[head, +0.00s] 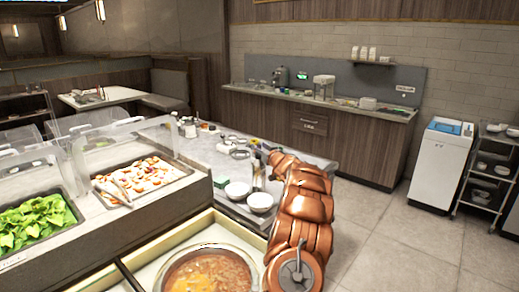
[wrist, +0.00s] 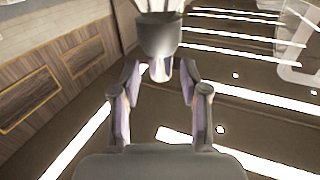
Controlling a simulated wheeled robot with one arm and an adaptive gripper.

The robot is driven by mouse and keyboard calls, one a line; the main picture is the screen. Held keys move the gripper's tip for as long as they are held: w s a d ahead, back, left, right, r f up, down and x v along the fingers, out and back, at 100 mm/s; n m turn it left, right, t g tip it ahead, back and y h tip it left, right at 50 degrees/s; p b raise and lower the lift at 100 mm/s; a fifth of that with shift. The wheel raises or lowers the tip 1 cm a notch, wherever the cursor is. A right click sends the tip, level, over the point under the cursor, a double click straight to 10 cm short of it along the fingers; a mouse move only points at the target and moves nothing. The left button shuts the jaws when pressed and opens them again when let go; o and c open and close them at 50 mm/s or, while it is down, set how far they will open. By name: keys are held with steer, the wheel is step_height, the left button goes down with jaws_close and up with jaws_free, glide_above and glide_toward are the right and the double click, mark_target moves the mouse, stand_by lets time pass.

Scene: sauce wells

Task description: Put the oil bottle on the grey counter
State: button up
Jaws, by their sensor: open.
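The grey counter (head: 205,150) runs behind the food wells in the head view. My copper arm reaches over its right end, with my gripper (head: 258,148) small and partly hidden there. In the wrist view my gripper (wrist: 161,77) is open, its two fingers apart. A dark grey tapered thing with a shiny narrow end (wrist: 160,37) shows beyond and between the fingertips; I cannot tell whether it is the oil bottle or whether it touches the fingers. A slim upright thing (head: 258,177) stands below my gripper. I cannot pick out the oil bottle for sure.
White bowls (head: 238,190) and (head: 260,202) sit near the counter's front edge. A soup well (head: 210,272) is in front, with a glass-guarded food tray (head: 140,182) to the left. Small jars (head: 190,129) stand at the counter's far left. Open floor (head: 400,240) lies to the right.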

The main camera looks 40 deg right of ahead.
steer(key=b+v, duration=0.3)
steer(key=v, duration=0.8)
steer(key=shift+w, duration=0.1)
steer(key=w+a+f+g+y, duration=0.1)
steer(key=a+g, duration=0.5)
steer(key=a, duration=1.4)
steer(key=s+a+f+g+y, duration=0.1)
steer(key=s+a+g, duration=0.15)
steer(key=a, duration=0.25)
steer(key=s+a+f+g, duration=0.1)
steer(key=s+a+f, duration=0.15)
steer(key=a, duration=0.35)
steer(key=s+a+f+n+g+y, duration=0.1)
steer(key=s+a+f+g, duration=0.1)
steer(key=s+a, duration=0.5)
steer(key=s+a+f+n+g+y, duration=0.1)
steer(key=s+a+g, duration=0.3)
steer(key=s, duration=1.4)
steer(key=s+a+f+n+g+y, duration=0.1)
steer(key=s+a+f+g, duration=0.2)
steer(key=s+a, duration=0.9)
steer(key=shift+s+y, duration=0.3)
steer(key=shift+s, duration=0.3)
steer(key=shift+g, duration=0.25)
